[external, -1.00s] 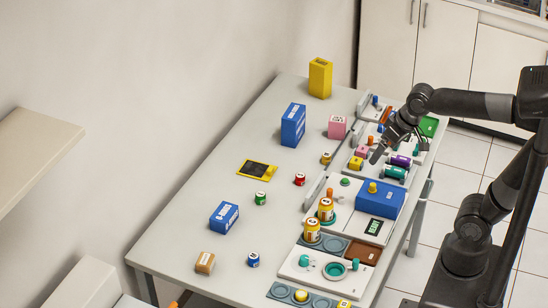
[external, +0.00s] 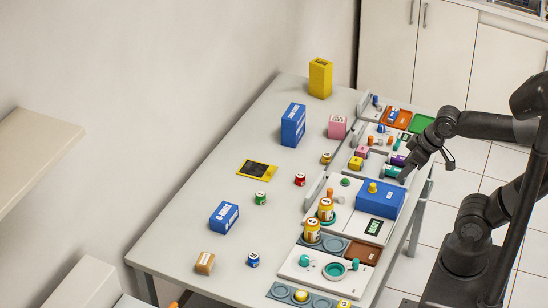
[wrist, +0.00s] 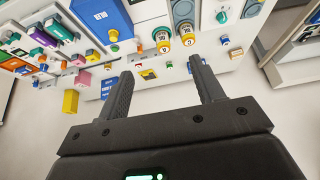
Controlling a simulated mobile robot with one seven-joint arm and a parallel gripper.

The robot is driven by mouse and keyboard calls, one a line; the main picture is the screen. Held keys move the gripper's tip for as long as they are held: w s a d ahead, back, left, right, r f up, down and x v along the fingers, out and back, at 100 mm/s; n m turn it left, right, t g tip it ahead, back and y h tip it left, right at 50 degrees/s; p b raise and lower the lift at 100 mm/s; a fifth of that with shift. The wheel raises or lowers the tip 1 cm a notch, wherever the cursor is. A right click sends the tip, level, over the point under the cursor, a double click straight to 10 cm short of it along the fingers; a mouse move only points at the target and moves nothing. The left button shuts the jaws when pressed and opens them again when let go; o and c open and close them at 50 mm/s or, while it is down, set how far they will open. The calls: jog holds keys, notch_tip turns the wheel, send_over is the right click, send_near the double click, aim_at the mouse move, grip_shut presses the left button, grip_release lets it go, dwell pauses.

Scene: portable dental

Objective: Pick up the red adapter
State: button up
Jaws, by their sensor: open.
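A small red cylinder with a pale label (external: 299,179) stands on the open grey tabletop, left of the trays. It is the clearest red piece, and I take it for the red adapter. My gripper (external: 398,169) is over the right side of the table, near a teal cylinder (external: 393,173), far right of the red piece. In the wrist view my fingers (wrist: 161,66) are spread with nothing between them.
A blue box (external: 380,198) and yellow-labelled bottles (external: 326,209) stand on the trays in front. A green cylinder (external: 261,198), a yellow-edged black panel (external: 257,170) and a blue carton (external: 293,125) are around the red piece. The tabletop left of it is mostly clear.

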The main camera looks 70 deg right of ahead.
jog(key=shift+c, duration=0.3)
jog(key=m+g, duration=0.2)
jog(key=g, duration=0.4)
send_over(300, 175)
notch_tip(300, 175, down, 18)
jog(key=f, duration=0.5)
jog(key=shift+w+a+f, duration=0.15)
jog(key=shift+w, duration=0.15)
jog(key=shift+s+f, duration=0.2)
jog(key=shift+f, duration=1.2)
jog(key=shift+s+f, duration=0.15)
jog(key=shift+f, duration=1.2)
